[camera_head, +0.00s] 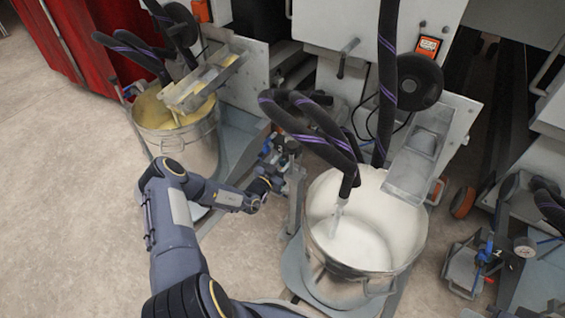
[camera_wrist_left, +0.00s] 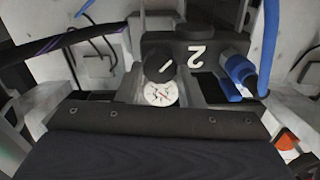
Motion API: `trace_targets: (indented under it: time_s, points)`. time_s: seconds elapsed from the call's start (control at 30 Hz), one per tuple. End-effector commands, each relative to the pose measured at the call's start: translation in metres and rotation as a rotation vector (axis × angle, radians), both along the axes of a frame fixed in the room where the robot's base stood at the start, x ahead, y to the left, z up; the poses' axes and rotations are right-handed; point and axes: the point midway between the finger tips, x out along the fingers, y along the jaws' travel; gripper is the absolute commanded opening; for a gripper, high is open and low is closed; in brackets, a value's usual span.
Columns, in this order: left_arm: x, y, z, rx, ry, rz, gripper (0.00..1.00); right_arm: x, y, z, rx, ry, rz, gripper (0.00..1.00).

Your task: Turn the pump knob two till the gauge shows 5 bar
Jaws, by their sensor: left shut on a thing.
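The pump with the number 2 label (camera_wrist_left: 201,55) fills the upper middle of the left wrist view. Its black knob (camera_wrist_left: 160,64) has a white line mark that sits at a slant. Just below the knob is the round white gauge (camera_wrist_left: 160,94); its reading is too small to tell. My left gripper (camera_head: 272,178) is at the pump (camera_head: 283,153) between the two tubs in the head view, shut on the knob. The fingertips are hard to make out, and the knob is hidden in the head view. My right gripper is not in view.
A tub of white liquid (camera_head: 413,243) stands right of the gripper, and a tub of yellow liquid (camera_head: 197,153) stands behind it to the left. Black hoses (camera_head: 325,135) hang over the white tub. Another pump with a gauge (camera_head: 524,247) stands far right. The floor at left is clear.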

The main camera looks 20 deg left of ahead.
Motion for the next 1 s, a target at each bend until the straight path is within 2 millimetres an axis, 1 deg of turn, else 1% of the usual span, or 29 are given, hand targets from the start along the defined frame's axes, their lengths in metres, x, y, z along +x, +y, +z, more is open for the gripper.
trace_targets:
  time_s: [0.17,0.37,0.57,1.0]
  points:
    - [0.000,0.000,0.000,0.027,-0.004,-0.001,0.11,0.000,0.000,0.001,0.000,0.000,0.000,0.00]
    - [-0.001,0.000,0.000,0.122,-0.017,0.001,0.11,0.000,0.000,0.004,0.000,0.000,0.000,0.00]
    - [0.000,0.000,0.001,0.283,-0.040,0.001,0.11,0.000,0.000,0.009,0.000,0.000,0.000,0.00]
    - [0.000,-0.001,0.000,0.698,-0.097,0.000,0.11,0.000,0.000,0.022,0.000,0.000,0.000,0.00]
